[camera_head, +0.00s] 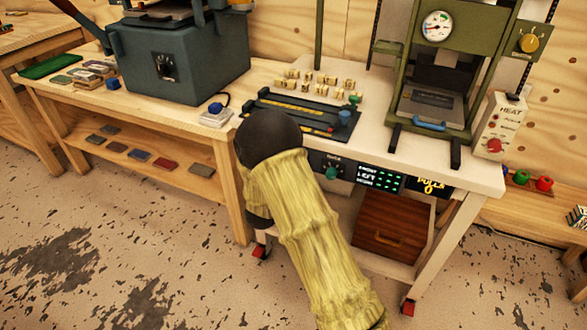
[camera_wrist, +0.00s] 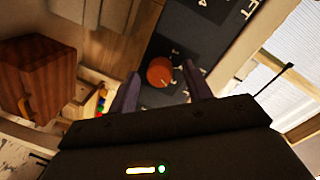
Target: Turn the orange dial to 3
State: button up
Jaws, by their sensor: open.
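The orange dial (camera_wrist: 160,72) is a round knob on a dark panel with pale marks in the wrist view. My gripper (camera_wrist: 161,80) is open, with one dark finger on each side of the dial. I cannot tell whether the fingers touch it or how deep they reach. The marks around the dial are too blurred to read its setting with certainty. In the head view my yellow-sleeved arm and its dark end cover the left of the bench's front panel, and neither the dial nor the fingers show.
A teal knob (camera_head: 331,173) and a lit display (camera_head: 380,178) are on the bench front, right of my arm. A wooden drawer box (camera_head: 393,228) is below. A green press (camera_head: 445,75) and a heat box (camera_head: 502,125) stand on the bench top.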

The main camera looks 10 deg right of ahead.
jog(key=p+v, duration=0.1)
jog(key=v, duration=1.6)
jog(key=shift+s, duration=0.2)
jog(key=shift+a+r, duration=0.1)
jog(key=shift+r, duration=0.05)
jog(key=s+d+r+n+g+y+p, duration=0.1)
jog(key=s+d+r+n+g+y, duration=0.1)
jog(key=s+d+n+g+y, duration=0.5)
jog(key=s+d+r+n+g+y, duration=0.3)
jog(key=s+n+g, duration=0.1)
jog(key=s+n, duration=0.55)
notch_tip(320, 180, up, 28)
jog(key=w+p, duration=0.1)
jog(key=p, duration=2.7)
jog(key=shift+f+n, duration=0.2)
jog(key=shift+n, duration=0.25)
